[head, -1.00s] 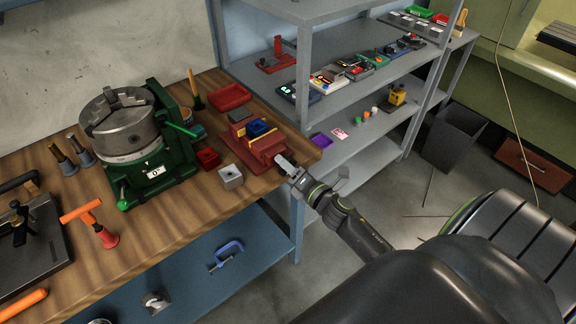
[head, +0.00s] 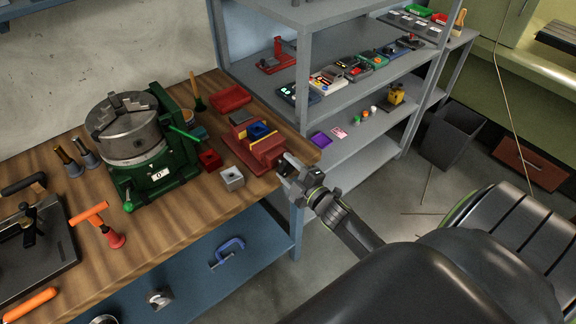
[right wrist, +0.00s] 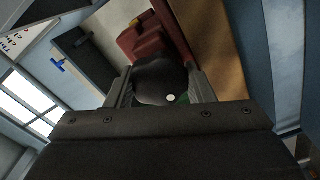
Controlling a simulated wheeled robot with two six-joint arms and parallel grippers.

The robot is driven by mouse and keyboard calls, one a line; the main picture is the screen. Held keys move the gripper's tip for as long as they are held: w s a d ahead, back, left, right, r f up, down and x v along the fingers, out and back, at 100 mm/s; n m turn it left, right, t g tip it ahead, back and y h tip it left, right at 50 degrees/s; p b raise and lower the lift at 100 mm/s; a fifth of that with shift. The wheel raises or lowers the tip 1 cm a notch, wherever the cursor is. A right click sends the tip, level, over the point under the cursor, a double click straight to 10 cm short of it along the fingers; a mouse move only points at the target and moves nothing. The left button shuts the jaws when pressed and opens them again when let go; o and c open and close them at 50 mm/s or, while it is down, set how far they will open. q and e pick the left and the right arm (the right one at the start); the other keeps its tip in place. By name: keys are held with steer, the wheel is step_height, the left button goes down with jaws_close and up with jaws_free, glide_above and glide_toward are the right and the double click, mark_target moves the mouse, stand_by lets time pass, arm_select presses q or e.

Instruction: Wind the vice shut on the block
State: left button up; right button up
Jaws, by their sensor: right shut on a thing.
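The red vice (head: 266,152) sits at the right end of the wooden bench. A blue block (head: 258,131) shows between its jaws, next to a yellow strip; whether the jaws touch it I cannot tell. My right gripper (head: 287,168) is at the vice's front end, just off the bench edge. In the right wrist view its fingers are shut on a dark round handle (right wrist: 160,82), with the red vice body (right wrist: 142,38) behind. The gripper hides most of the handle in the head view. My left gripper is not in view.
A green rotary table with a grey chuck (head: 128,135) stands left of the vice. A grey block (head: 231,179) and a small red bin (head: 210,159) lie close by. A red tray (head: 231,98) is behind. Grey shelves (head: 350,90) stand to the right.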

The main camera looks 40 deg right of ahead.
steer(key=m+p, duration=0.2)
steer(key=m, duration=0.2)
steer(key=shift+m+p, duration=0.95)
steer(key=shift+m, duration=0.95)
steer(key=shift+f, duration=0.1)
steer(key=o, duration=1)
steer(key=shift+c, duration=0.2)
steer(key=s+d+b, duration=0.1)
steer(key=s+b, duration=0.3)
steer(key=s, duration=1.3)
steer(key=shift+s+d, duration=0.2)
